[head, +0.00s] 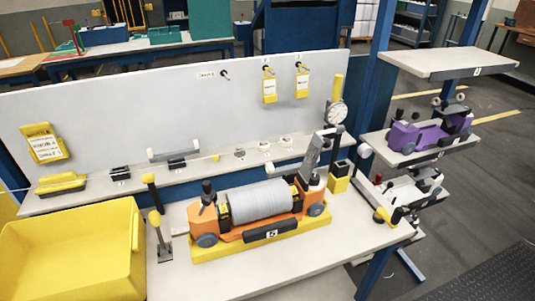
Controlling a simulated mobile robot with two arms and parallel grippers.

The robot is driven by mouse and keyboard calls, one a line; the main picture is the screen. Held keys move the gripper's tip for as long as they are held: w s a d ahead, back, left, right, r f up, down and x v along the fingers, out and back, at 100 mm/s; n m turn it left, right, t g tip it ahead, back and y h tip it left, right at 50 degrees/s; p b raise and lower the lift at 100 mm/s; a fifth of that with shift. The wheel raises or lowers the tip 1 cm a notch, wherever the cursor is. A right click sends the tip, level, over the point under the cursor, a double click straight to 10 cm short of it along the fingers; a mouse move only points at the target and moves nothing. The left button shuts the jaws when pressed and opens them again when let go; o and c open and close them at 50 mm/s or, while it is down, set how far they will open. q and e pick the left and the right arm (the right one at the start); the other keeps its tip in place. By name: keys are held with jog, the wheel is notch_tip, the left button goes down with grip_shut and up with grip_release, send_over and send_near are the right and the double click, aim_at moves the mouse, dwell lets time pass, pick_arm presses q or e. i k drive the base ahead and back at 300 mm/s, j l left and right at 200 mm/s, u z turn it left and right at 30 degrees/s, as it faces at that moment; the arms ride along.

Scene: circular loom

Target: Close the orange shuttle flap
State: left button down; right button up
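The orange shuttle (285,225) sits on a yellow cradle (205,254) on the light worktop. A large grey spool (258,201) lies in its middle, and a dark plate marked 5 is on its front side. A grey arm-like piece (312,155) stands up at a tilt above the shuttle's right end; it looks like the flap, raised. A dark knob (208,188) stands at the shuttle's left end. Neither of my grippers is in view.
A yellow bin (75,255) stands at the left. A yellow-topped lever (158,225) stands between bin and shuttle. A dial gauge (337,112) is behind the shuttle's right end. A purple shuttle (425,133) sits on the right-hand rack. The worktop's front is clear.

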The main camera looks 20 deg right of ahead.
aim_at(317, 144)
jog(key=l+u, duration=0.35)
jog(key=l, duration=0.15)
jog(key=l+u, duration=0.35)
jog(key=l, duration=0.15)
jog(key=k+l+u, duration=0.1)
jog(key=l+u, duration=0.25)
jog(key=l, duration=0.15)
